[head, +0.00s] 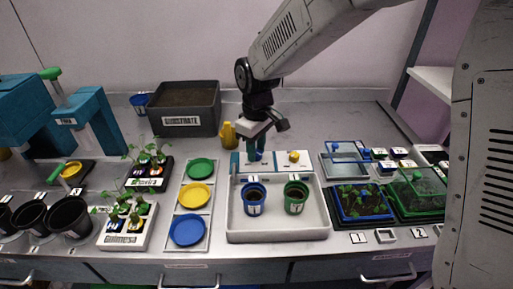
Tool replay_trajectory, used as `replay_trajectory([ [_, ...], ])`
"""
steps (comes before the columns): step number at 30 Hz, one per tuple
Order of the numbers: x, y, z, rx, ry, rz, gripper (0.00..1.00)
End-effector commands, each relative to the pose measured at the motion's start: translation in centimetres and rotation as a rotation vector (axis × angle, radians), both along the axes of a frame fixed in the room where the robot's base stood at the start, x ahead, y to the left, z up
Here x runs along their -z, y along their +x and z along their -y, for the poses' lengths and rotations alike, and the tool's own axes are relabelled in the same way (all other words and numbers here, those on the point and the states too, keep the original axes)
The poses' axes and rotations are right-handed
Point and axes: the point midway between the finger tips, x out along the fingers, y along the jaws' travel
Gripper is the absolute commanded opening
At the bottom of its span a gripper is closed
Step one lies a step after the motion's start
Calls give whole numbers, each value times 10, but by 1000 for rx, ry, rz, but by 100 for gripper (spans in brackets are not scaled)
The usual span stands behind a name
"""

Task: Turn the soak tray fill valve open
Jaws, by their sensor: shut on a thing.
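The soak tray (277,232) is a pale shallow tray at the front centre, holding a blue pot (254,201) and a green pot (295,199). A raised strip (276,168) along its back edge carries a yellow knob (294,157) at right and blue fill valve parts (262,157) at left. My gripper (256,153) points down at the left part of this strip and is shut on the fill valve. The fingers and wrist hide most of the valve, so its angle is unclear.
A dark substrate bin (187,129) stands behind left, with a yellow bottle (228,136) close to my gripper. Coloured saucers (195,195) lie left of the tray. Seedling trays (361,202) stand to the right. The back counter at right is fairly clear.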

Motion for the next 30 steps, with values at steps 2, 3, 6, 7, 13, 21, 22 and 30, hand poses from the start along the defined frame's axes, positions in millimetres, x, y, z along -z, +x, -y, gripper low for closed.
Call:
replay_trajectory([
  [2, -1, 1, 0, -13, 1, 2, 7],
  [3, -1, 1, 0, -19, 1, 2, 7],
  [6, -1, 1, 0, -26, 1, 2, 7],
  [7, -1, 1, 0, -27, 1, 2, 7],
  [13, -1, 1, 0, -27, 1, 2, 7],
  [21, -1, 1, 0, -26, 1, 2, 51],
  [22, -1, 1, 0, -26, 1, 2, 51],
  [30, -7, 1, 0, -26, 1, 2, 51],
])
